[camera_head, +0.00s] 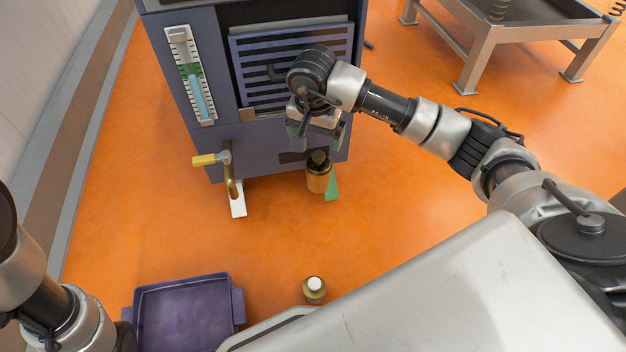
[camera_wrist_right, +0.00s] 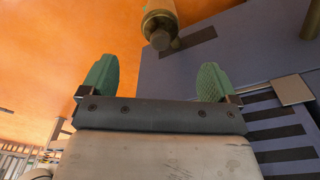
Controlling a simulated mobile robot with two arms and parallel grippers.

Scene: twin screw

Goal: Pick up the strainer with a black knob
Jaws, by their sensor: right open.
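The strainer with a black knob (camera_head: 318,178) is a brass-coloured cylinder at the lower front of the blue-grey cabinet, with its dark knob on top. It also shows at the top of the right wrist view (camera_wrist_right: 161,20), beyond the fingertips. My right gripper (camera_head: 316,139) is above the strainer in the head view, close to the cabinet front. Its green fingers (camera_wrist_right: 155,76) are open and apart, with nothing between them, and do not touch the strainer. A similar brass piece with a white knob (camera_head: 314,289) stands at the bottom. My left gripper is out of sight.
The cabinet (camera_head: 265,150) has a slatted panel (camera_head: 290,70), a gauge (camera_head: 192,80) and a yellow-handled valve (camera_head: 212,159) left of the strainer. A purple tray (camera_head: 240,325) is at the lower left. A grey metal table (camera_head: 490,50) stands at the upper right. Orange floor between is clear.

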